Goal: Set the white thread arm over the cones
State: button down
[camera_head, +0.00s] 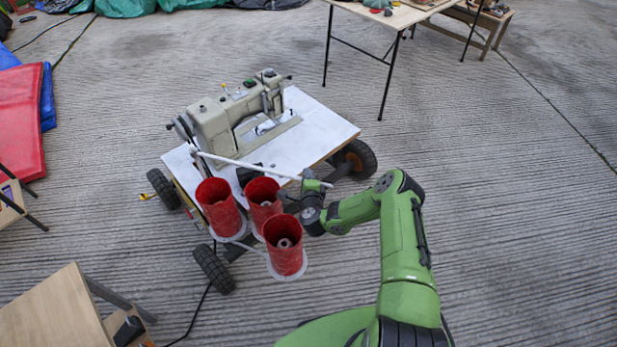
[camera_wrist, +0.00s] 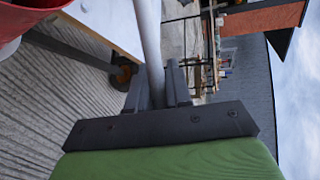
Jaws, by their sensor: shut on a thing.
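The white thread arm (camera_head: 250,168) is a thin rod running from the left end of the sewing machine (camera_head: 232,118) rightward to my gripper. Three red cones (camera_head: 219,207) stand upright on pale round holders at the front of the machine's cart; another is behind at the right (camera_head: 262,193) and one is nearest (camera_head: 284,258). In the head view the rod passes along the far side of the cones. My gripper (camera_head: 312,183) is shut on the rod near its right end, right of the cones. The wrist view shows the rod (camera_wrist: 149,45) between the dark fingers (camera_wrist: 158,88).
The wheeled cart (camera_head: 318,122) carries the machine. A wooden table (camera_head: 58,315) is at the lower left, a red mat (camera_head: 20,120) at the left, and another table (camera_head: 400,14) at the back. Open concrete floor (camera_head: 500,200) lies to the right.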

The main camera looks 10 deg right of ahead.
jog(key=shift+s+a+f, duration=0.2)
jog(key=c, duration=1.1)
grip_release()
jog(key=shift+s+r, duration=0.1)
jog(key=shift+r, duration=0.05)
jog(key=v, duration=1.5)
jog(key=shift+s+r, duration=0.15)
jog(key=shift+s, duration=0.15)
